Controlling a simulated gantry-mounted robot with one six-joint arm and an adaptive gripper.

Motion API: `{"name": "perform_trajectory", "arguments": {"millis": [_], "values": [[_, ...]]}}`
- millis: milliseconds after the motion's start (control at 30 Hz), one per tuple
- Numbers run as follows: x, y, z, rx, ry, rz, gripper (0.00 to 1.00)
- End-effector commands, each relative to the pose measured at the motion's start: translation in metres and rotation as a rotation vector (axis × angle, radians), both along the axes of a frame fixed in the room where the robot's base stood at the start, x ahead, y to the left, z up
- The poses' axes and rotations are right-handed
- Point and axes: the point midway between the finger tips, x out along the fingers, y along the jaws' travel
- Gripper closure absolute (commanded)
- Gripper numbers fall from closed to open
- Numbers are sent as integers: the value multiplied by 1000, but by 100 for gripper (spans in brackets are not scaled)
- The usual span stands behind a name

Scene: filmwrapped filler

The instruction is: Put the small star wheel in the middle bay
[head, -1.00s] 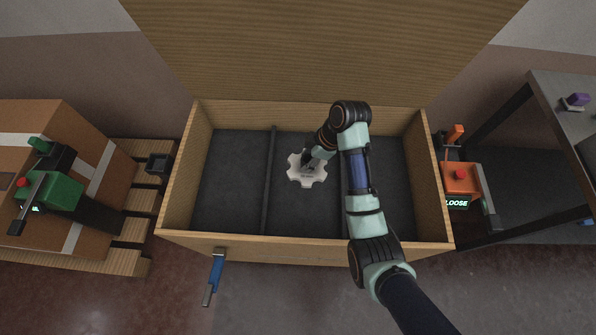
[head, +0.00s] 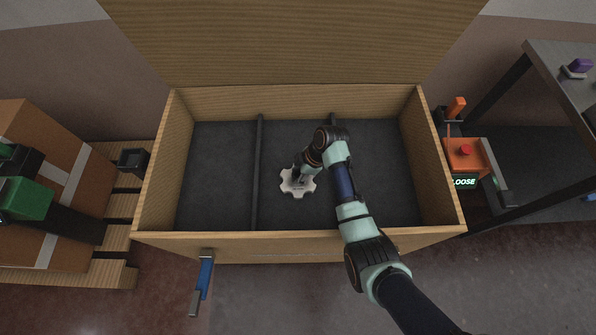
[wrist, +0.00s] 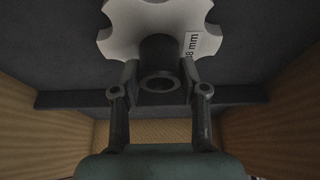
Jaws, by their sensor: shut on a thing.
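The small star wheel (head: 297,184) is a pale, lobed disc with a dark central hub. It shows in the head view within the middle bay (head: 290,213) of the wooden crate (head: 300,240), nearer the left divider. In the wrist view the wheel (wrist: 120,25) has a label ending in "8 mm". My gripper (wrist: 160,82) is shut on its dark hub, a finger on each side. In the head view my gripper (head: 299,174) is above the wheel and partly hides it. I cannot tell whether the wheel touches the bay floor.
Dark dividers, the left one (head: 257,175) and a right one partly behind my arm, split the crate. The side bays look empty. An orange device (head: 465,155) reading "LOOSE" stands at right. A blue-handled clamp (head: 205,278) hangs at the front left. The lid stands open behind.

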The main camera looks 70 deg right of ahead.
Motion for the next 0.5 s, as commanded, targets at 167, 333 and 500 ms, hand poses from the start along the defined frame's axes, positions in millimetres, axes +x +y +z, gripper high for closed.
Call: {"name": "perform_trajectory", "arguments": {"millis": [167, 333, 500], "values": [[1, -1, 3, -3, -2, 0, 100], [0, -1, -1, -2, -2, 0, 52], [0, -1, -1, -2, -1, -1, 32]]}}
